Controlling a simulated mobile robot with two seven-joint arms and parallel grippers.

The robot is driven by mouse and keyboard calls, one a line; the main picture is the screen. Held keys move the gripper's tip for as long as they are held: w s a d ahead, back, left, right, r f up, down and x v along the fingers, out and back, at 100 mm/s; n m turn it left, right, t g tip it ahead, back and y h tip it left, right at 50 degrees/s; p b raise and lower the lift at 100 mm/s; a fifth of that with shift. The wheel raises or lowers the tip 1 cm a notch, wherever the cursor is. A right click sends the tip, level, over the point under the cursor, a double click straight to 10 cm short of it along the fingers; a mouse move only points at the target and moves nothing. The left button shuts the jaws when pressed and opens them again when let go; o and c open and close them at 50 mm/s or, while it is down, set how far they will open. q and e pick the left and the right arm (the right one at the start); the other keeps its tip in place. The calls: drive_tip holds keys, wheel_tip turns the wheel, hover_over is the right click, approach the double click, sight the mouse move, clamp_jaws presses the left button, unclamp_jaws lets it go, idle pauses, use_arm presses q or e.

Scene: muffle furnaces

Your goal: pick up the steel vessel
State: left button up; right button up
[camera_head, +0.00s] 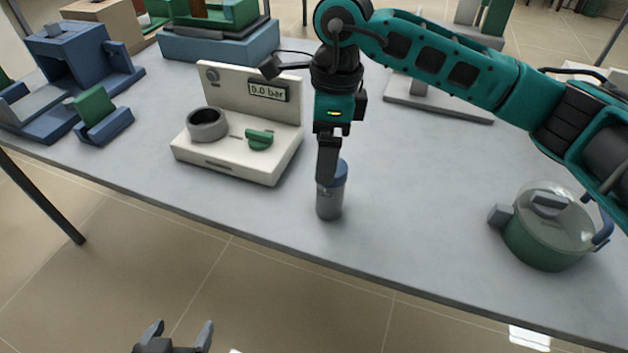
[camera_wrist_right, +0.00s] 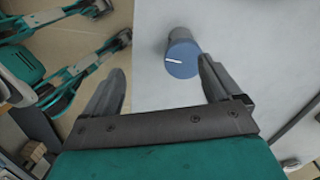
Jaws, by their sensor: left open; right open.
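The steel vessel (camera_head: 329,206) is a small grey cylinder with a blue top, standing upright near the table's front edge. In the right wrist view its round blue top (camera_wrist_right: 182,62), with a white line, shows ahead between the fingertips, nearer the right-hand finger. My right gripper (camera_head: 328,178) points down over the vessel and hides part of its top in the head view. In the right wrist view this gripper (camera_wrist_right: 160,68) is open and empty. I cannot tell whether a finger touches the vessel. My left gripper (camera_head: 180,332) is open and empty, low in front of the table.
A white device (camera_head: 222,165) with a "0.0 bar" display, a grey ring and a green knob stands left of the vessel. A green pot (camera_head: 545,240) with a clear lid is at the right. Blue and green fixtures (camera_head: 75,65) stand at the far left. The table (camera_head: 420,200) between vessel and pot is clear.

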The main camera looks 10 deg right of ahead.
drive_tip(key=shift+w+d+r+t+h, duration=0.15)
drive_tip(key=shift+w+d+r+h, duration=0.05)
drive_tip(key=shift+w+d, duration=0.2)
drive_tip(key=shift+w+d+r+t+h, duration=0.15)
drive_tip(key=shift+w+d+h, duration=0.05)
drive_tip(key=shift+w+d, duration=0.15)
drive_tip(key=shift+w+d+f, duration=0.1)
drive_tip(key=shift+d, duration=0.15)
hover_over(330, 194)
drive_tip(key=w, duration=0.2)
drive_tip(key=f, duration=0.4)
drive_tip(key=d+f, duration=0.1)
drive_tip(key=f, duration=0.1)
drive_tip(key=shift+s+f, duration=0.1)
drive_tip(key=shift+f, duration=0.2)
drive_tip(key=shift+w+f, duration=0.2)
drive_tip(key=shift+f, duration=1.25)
drive_tip(key=shift+w+f, duration=0.2)
drive_tip(key=shift+f, duration=1.25)
drive_tip(key=shift+r, duration=0.1)
drive_tip(key=c, duration=1.6)
